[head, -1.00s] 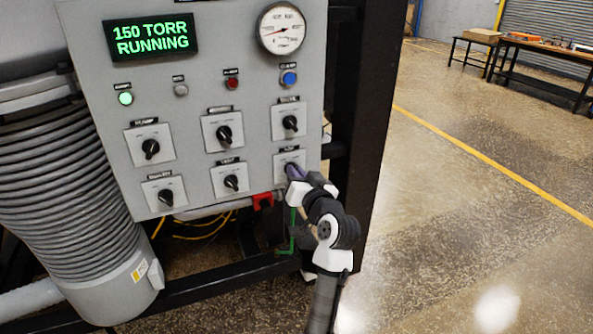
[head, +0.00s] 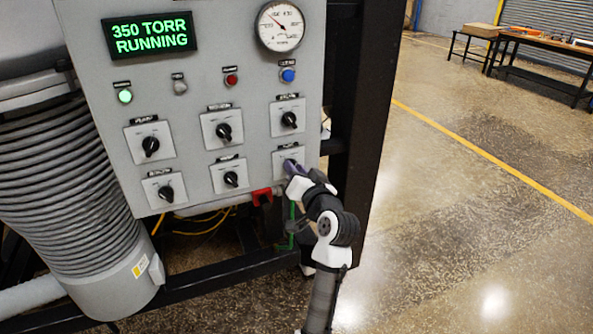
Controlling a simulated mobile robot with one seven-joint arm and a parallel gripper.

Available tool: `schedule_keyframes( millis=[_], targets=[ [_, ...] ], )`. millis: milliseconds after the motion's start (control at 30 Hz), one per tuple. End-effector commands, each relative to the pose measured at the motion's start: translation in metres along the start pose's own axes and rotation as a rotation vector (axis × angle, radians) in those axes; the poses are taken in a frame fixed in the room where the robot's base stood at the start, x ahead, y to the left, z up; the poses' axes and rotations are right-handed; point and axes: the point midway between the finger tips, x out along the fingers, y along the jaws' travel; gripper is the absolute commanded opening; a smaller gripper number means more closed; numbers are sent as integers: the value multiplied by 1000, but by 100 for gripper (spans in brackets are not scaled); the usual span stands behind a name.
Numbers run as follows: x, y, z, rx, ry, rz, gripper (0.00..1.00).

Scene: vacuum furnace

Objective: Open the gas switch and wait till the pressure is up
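The grey control panel has a rotary switch plate (head: 283,157) at its lower right, which is the switch at my gripper; its label is too small to read. My gripper (head: 291,167) is at this switch, and its fingers cover most of the knob. Whether the fingers are closed on the knob cannot be made out. The green display (head: 150,34) reads "350 TORR RUNNING".
Several other black knobs, such as one directly above (head: 289,120), sit close by. A black frame post (head: 357,110) stands right of the panel. Open floor lies farther right.

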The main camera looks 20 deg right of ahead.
Motion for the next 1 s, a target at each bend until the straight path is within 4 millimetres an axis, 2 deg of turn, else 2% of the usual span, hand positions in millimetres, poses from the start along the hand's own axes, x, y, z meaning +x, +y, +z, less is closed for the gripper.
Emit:
schedule_keyframes(
  millis=[67,333,467,567,800,1000],
  targets=[
    [0,0,0,-1,1,0,32],
    [0,0,0,-2,1,0,32],
    [-9,1,1,-2,2,0,32],
    [-24,2,2,-2,3,1,32],
    [-80,2,2,-3,4,2,32],
    [-118,1,1,-3,3,2,32]
  ],
)
